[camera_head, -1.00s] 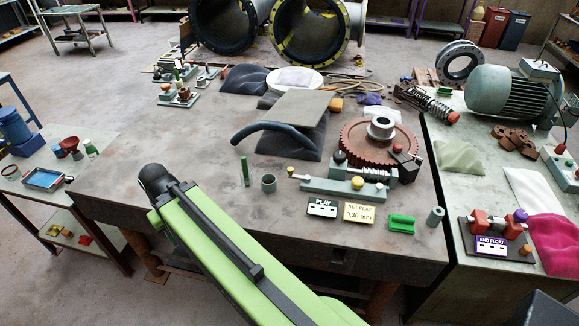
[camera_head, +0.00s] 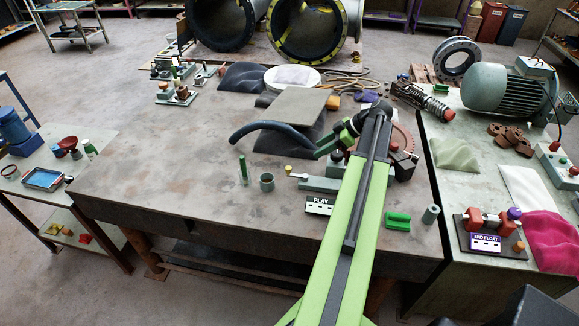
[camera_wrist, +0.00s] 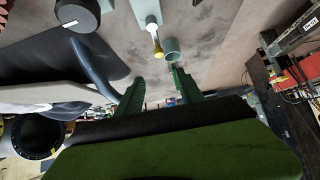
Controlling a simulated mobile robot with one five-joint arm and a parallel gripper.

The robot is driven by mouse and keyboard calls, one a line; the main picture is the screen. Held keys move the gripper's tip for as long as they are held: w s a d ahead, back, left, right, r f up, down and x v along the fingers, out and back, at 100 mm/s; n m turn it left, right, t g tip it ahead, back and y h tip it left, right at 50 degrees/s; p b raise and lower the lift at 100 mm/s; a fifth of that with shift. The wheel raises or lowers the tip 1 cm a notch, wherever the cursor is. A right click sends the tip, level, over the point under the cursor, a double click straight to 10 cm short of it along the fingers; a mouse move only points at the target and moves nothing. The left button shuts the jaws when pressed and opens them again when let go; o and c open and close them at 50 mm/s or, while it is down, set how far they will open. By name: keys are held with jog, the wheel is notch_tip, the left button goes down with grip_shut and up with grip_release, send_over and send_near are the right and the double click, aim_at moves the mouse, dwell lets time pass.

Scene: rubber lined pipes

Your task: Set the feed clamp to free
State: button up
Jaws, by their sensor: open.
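No part is legibly labelled as the feed clamp. A grey worm-gear fixture (camera_head: 318,184) stands on the main bench, partly hidden behind my arm. At its left end is a small yellow knob (camera_head: 288,168) on a pale stem; the yellow knob also shows in the wrist view (camera_wrist: 158,53). The red gear wheel (camera_head: 403,138) is mostly hidden by my arm. My gripper (camera_head: 326,146) is above the fixture, behind the yellow knob and up to its right. In the wrist view its green fingers (camera_wrist: 156,82) are apart with nothing between them; the knob appears beyond their tips.
A dark blue hose (camera_head: 272,128) arches near my gripper. A PLAY plate (camera_head: 320,206) and a green block (camera_head: 398,221) lie in front. The bench's left front is clear.

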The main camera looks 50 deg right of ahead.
aim_at(288, 166)
jog(key=b+x, duration=1.2)
jog(key=x, duration=0.4)
jog(key=shift+w+f, duration=0.1)
jog(key=shift+f, duration=0.25)
jog(key=shift+w+a+f, duration=0.15)
jog(key=shift+w+f, duration=0.05)
jog(key=shift+w, duration=0.15)
jog(key=c, duration=0.9)
grip_shut()
jog(key=shift+r, duration=0.1)
